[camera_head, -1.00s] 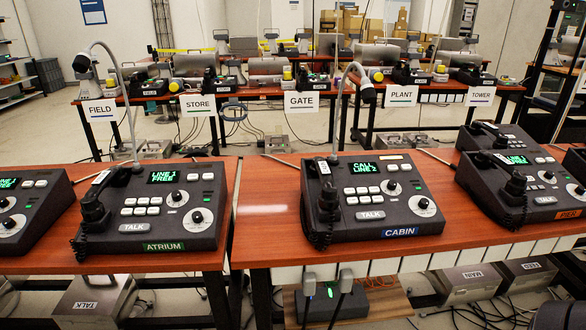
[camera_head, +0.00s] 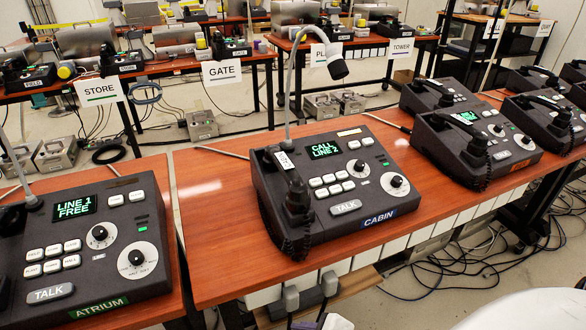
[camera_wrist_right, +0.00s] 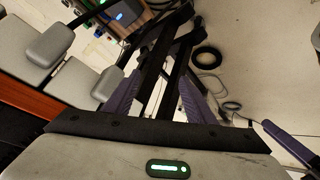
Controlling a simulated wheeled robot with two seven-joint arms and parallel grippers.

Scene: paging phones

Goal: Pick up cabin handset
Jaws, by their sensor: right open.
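The cabin handset (camera_head: 293,190) is black with a white label on its upper end. It lies on the left side of the dark CABIN phone (camera_head: 330,180), whose screen reads "CALL LINE 2". A coiled cord hangs by its lower end. My right gripper (camera_wrist_right: 158,85) is open in the right wrist view, its purple fingers apart and no handset between them. It is low, near the grey blocks under the table's front edge. A small purple and white part shows at the bottom edge of the head view. My left gripper is not seen in the head view.
The ATRIUM phone (camera_head: 85,250) stands on the left table, and the PIER phone (camera_head: 475,140) stands to the right. Grey blocks (camera_head: 291,298) hang at the front edge.

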